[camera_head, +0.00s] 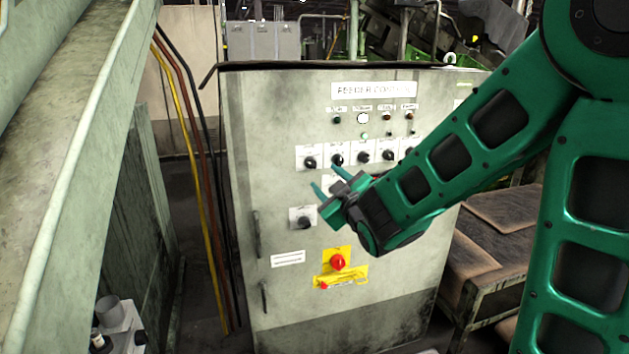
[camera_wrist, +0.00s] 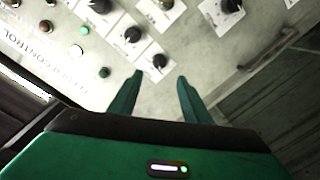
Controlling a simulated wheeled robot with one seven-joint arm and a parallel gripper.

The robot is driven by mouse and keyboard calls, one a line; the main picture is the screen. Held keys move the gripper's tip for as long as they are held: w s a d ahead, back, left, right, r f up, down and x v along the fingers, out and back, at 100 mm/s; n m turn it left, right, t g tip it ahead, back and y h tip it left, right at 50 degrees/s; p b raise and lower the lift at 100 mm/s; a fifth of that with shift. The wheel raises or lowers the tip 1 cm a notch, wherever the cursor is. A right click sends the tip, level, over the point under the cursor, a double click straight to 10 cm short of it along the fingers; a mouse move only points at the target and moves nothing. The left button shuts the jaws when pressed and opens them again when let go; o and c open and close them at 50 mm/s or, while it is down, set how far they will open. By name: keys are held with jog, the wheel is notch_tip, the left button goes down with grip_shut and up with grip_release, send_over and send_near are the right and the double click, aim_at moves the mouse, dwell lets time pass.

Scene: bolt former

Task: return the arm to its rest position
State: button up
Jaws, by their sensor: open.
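My gripper (camera_head: 325,188) is at the end of my green arm, in front of the feeder control cabinet (camera_head: 270,150) in the head view. Its two green fingers are apart with nothing between them. In the wrist view my gripper (camera_wrist: 158,76) also shows open, with the cabinet panel behind the fingertips. The gripper hides part of the lower knob row in the head view. I cannot tell how far the fingertips are from the panel.
The cabinet front has a row of black knobs (camera_head: 337,160), a lit white lamp (camera_head: 363,118) and a red button (camera_head: 338,262) on a yellow plate. A pale beam (camera_head: 60,130) runs along the left. A crate-like stand (camera_head: 500,240) is at the right.

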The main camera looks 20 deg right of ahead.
jog(key=s+d+f+m+g+h, duration=0.2)
jog(key=s+d+f+m+g, duration=0.25)
jog(key=s+d, duration=0.35)
jog(key=s+d+f+m+g+h, duration=0.3)
jog(key=s+d+f+m+g, duration=0.15)
jog(key=d, duration=0.55)
jog(key=s+f+m+g+y, duration=0.1)
jog(key=s+g, duration=0.3)
jog(key=s, duration=0.9)
jog(key=s+a+f+m+g+y, duration=0.1)
jog(key=s+m+g+y, duration=0.2)
jog(key=s, duration=1)
jog(key=shift+s+a+f+m+g, duration=0.25)
jog(key=shift+f+m+g, duration=0.05)
jog(key=shift+m+g, duration=0.35)
jog(key=shift+w+f, duration=0.25)
jog(key=shift+w, duration=0.4)
